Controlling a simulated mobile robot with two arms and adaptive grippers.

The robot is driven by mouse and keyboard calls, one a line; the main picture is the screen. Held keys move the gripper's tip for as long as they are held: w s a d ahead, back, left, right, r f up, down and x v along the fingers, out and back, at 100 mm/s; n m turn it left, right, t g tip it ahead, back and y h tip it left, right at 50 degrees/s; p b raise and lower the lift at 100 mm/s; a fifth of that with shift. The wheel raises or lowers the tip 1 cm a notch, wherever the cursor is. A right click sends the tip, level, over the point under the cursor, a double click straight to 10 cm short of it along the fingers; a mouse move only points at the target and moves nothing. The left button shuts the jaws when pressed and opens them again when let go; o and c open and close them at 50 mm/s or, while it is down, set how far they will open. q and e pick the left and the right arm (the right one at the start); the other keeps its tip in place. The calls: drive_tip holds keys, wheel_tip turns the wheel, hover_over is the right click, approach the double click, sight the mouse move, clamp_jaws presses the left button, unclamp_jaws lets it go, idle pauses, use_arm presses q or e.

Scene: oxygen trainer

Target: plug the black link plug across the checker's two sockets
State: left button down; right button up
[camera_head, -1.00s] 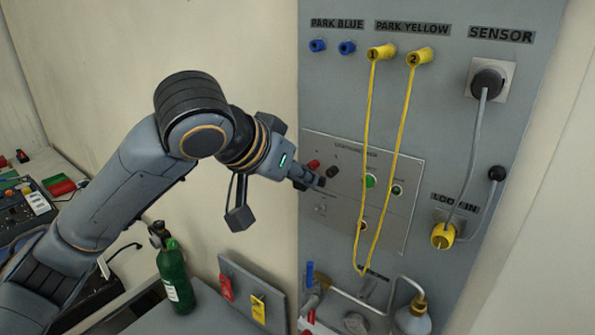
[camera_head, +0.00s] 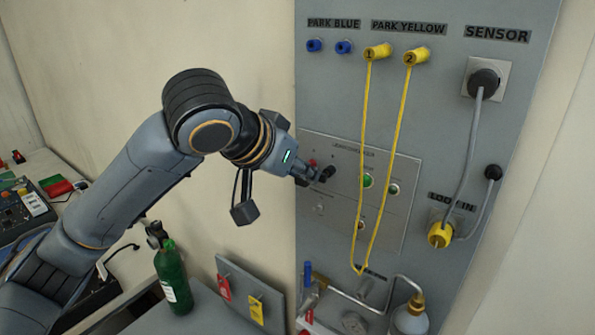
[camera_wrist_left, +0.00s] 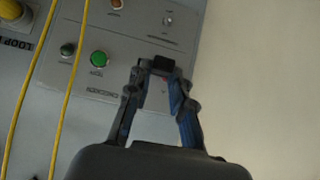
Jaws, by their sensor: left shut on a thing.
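The checker (camera_head: 390,225) is a grey panel on the upright board, and it also shows in the wrist view (camera_wrist_left: 135,32). My left gripper (camera_head: 312,176) is at the panel's upper left, by the sockets. It is shut on the small black link plug (camera_head: 327,173). In the wrist view the plug (camera_wrist_left: 160,66) sits between the fingertips of my left gripper (camera_wrist_left: 160,72). A red socket (camera_head: 312,162) shows just above the fingers. The second, dark socket is hard to separate from the plug. I cannot tell whether the plug touches the sockets. My right gripper is not seen.
Two yellow leads (camera_head: 364,150) hang in front of the panel, right of my gripper. A green button (camera_head: 367,181) is close by. A green bottle (camera_head: 172,278) stands below left. Red (camera_head: 224,288) and yellow (camera_head: 257,309) tags hang on a low plate.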

use_arm(q)
drive_tip(key=shift+w+d, duration=0.25)
drive_tip(key=shift+w+d, duration=0.15)
drive_tip(key=shift+w, duration=0.05)
drive_tip(key=c, duration=1.1)
unclamp_jaws()
drive_tip(key=shift+w, duration=0.1)
